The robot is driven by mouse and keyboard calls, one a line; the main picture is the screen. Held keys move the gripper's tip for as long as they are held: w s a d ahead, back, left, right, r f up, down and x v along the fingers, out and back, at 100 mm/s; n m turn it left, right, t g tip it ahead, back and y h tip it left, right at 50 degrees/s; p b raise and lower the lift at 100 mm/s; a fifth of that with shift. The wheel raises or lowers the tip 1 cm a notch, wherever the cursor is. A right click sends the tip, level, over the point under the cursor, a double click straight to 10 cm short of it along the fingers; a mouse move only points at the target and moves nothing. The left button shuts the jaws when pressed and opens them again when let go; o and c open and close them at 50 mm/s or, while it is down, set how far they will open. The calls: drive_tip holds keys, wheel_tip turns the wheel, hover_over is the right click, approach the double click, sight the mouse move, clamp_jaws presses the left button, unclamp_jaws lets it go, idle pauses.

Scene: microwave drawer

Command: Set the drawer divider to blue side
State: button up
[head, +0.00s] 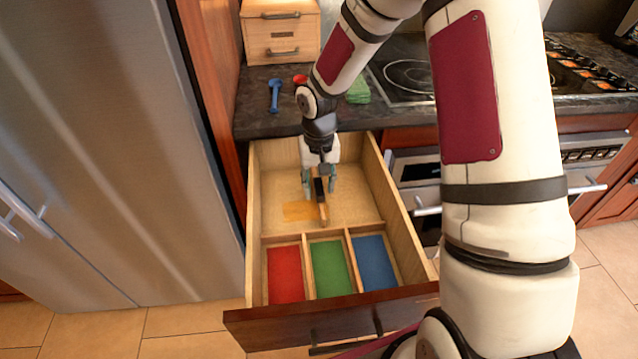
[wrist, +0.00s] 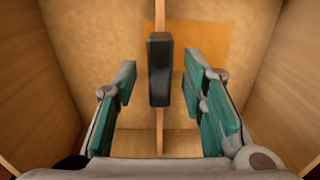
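The wooden drawer (head: 407,222) is pulled open below the counter. Its front has red (head: 285,274), green (head: 330,268) and blue (head: 374,263) compartments, with blue at the right. A thin wooden divider (head: 323,215) with a dark handle stands in the larger rear space, behind the green compartment. My gripper (head: 318,183) reaches down into the drawer, open, with one finger on each side of the handle. In the wrist view, the black handle (wrist: 159,68) lies between the teal finger pads, with a visible gap on both sides. Part of the divider is hidden below the handle.
An orange patch (head: 299,211) marks the drawer floor left of the divider. The floor to its right is bare. The drawer walls (wrist: 50,80) rise close around my gripper. A wooden box (head: 280,32), blue spoon (head: 275,94) and green cloth (head: 358,91) are on the counter.

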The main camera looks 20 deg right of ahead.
clamp_jaws()
drive_tip(key=d, duration=0.3)
drive_tip(key=s+d+p, duration=0.1)
drive_tip(key=d, duration=0.2)
drive_tip(key=s+d+p, duration=0.1)
drive_tip(key=d, duration=0.3)
drive_tip(key=shift+d, duration=0.1)
drive_tip(key=shift+o, duration=0.8)
unclamp_jaws()
drive_tip(key=shift+d, duration=0.1)
wheel_tip(320, 180, up, 12)
